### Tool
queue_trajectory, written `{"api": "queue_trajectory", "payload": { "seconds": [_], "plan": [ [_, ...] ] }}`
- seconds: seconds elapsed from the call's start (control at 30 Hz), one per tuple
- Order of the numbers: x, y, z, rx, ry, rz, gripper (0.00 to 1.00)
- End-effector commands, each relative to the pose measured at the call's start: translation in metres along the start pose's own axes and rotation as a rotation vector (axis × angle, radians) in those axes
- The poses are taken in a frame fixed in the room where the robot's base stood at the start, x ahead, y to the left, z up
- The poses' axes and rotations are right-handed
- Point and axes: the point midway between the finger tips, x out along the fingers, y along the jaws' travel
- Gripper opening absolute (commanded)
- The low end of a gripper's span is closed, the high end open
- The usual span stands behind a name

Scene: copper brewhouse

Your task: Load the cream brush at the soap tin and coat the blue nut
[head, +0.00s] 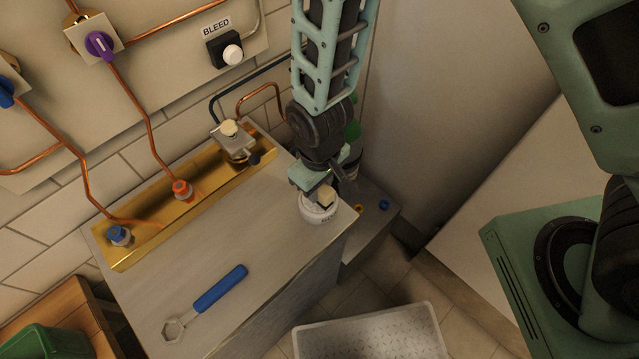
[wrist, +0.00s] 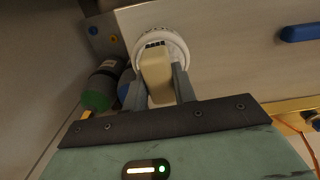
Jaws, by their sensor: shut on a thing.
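My gripper (head: 328,186) is shut on the cream brush (head: 326,197), a small cream block. In the wrist view the brush (wrist: 157,78) sits between the two fingers, its dark bristle end over the white round soap tin (wrist: 180,47). The soap tin (head: 316,213) stands near the right edge of the grey bench top. I cannot tell whether the bristles touch the soap. The blue nut (head: 118,235) is on a copper pipe end at the left of the brass trough, well away from my gripper. An orange nut (head: 182,189) is further right in the trough.
A blue-handled wrench (head: 213,296) lies on the bench (head: 265,235). A metal valve block (head: 235,142) stands at the brass trough's (head: 128,262) right end. Copper pipes run down the wall. A lower shelf (head: 375,225) lies right of the bench. The bench middle is clear.

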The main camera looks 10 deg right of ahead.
Motion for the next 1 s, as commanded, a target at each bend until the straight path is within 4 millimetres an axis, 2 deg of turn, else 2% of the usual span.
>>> {"api": "queue_trajectory", "payload": {
  "seconds": [0.17, 1.0],
  "plan": [
    [-0.005, 0.000, 0.000, 0.000, 0.000, 0.000, 0.00],
    [-0.069, 0.000, 0.000, 0.000, 0.000, 0.000, 0.00]
  ]
}}
